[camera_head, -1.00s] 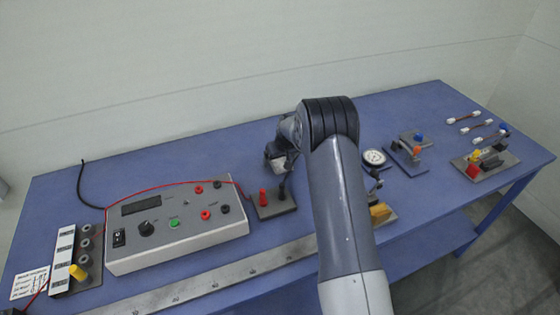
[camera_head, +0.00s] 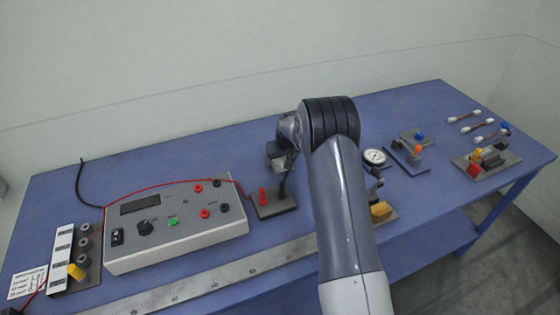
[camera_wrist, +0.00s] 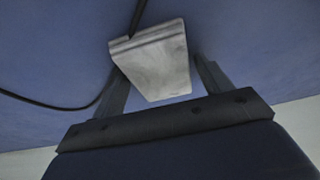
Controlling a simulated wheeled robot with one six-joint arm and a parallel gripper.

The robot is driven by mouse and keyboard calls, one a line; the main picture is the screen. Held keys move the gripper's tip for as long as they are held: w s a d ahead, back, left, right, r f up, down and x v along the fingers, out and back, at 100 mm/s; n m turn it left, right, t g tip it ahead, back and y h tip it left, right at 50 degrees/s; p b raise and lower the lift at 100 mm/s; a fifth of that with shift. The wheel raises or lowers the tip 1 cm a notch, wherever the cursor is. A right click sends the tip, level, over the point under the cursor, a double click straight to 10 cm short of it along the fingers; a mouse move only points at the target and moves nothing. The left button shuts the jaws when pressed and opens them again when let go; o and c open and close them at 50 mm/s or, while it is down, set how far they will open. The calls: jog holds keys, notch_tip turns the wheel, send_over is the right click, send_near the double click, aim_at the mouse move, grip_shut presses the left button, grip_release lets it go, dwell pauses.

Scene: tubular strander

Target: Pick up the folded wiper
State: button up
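The folded wiper (camera_wrist: 155,62) is a pale grey-white, flat folded pad with a thick folded edge, in the middle of the wrist view. My gripper (camera_wrist: 158,75) has its two dark fingers spread, one on each side of the wiper. A narrow strip of blue shows between the wiper and the right finger; the left finger is very close to the wiper's edge, and I cannot tell whether they touch. In the head view my arm hides most of this spot, so the wiper is not clearly seen there.
A grey meter box (camera_head: 175,225) stands left of my arm, beside a small stand with red and black posts (camera_head: 275,202). A steel ruler (camera_head: 210,275) lies along the front. A dial gauge (camera_head: 374,157) and small fixtures stand right. Dark cable (camera_wrist: 50,105) lies near the wiper.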

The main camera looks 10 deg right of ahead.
aim_at(281, 159)
jog(key=c, duration=0.7)
jog(key=shift+r, duration=0.1)
jog(key=shift+r+p, duration=0.2)
jog(key=shift+p, duration=0.3)
jog(key=shift+r, duration=0.35)
notch_tip(281, 159, up, 9)
jog(key=b, duration=0.2)
jog(key=shift+b, duration=0.4)
jog(key=o, duration=0.5)
jog(key=c, duration=0.4)
